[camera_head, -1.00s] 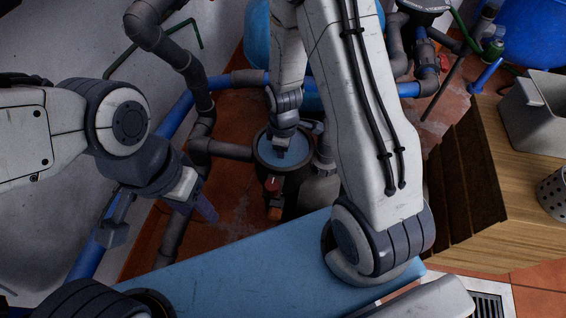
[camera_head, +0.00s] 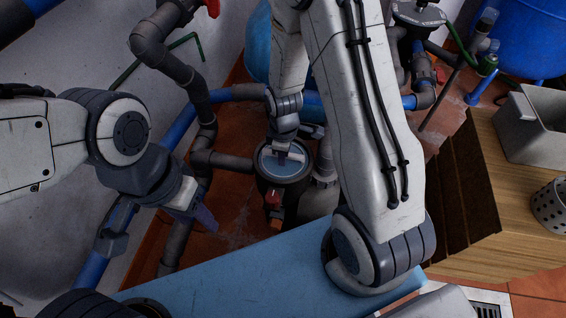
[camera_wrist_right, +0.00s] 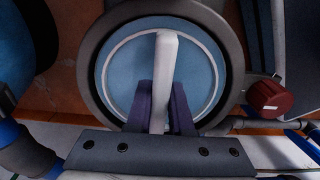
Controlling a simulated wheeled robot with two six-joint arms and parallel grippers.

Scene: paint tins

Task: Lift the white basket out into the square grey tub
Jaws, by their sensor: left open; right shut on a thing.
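My right gripper (camera_wrist_right: 160,105) is shut on an upright pale bar, which looks like the handle of the white basket (camera_wrist_right: 166,60). The basket's pale round rim sits inside a dark round pump housing (camera_wrist_right: 88,70), with blue inside the ring. In the head view, my right gripper (camera_head: 284,155) reaches down into this housing (camera_head: 264,182). How deep the basket sits cannot be told. My left gripper (camera_head: 203,217) is open and empty, left of the housing. The square grey tub (camera_head: 528,135) stands on the wooden top at the right.
A grey perforated cup (camera_head: 551,206) stands on the wooden top (camera_head: 500,215) near the tub. Grey and blue pipes (camera_head: 178,65) run left of and behind the housing. A red-handled valve (camera_head: 273,200) is in front of it. A blue barrel (camera_head: 530,35) stands behind the tub.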

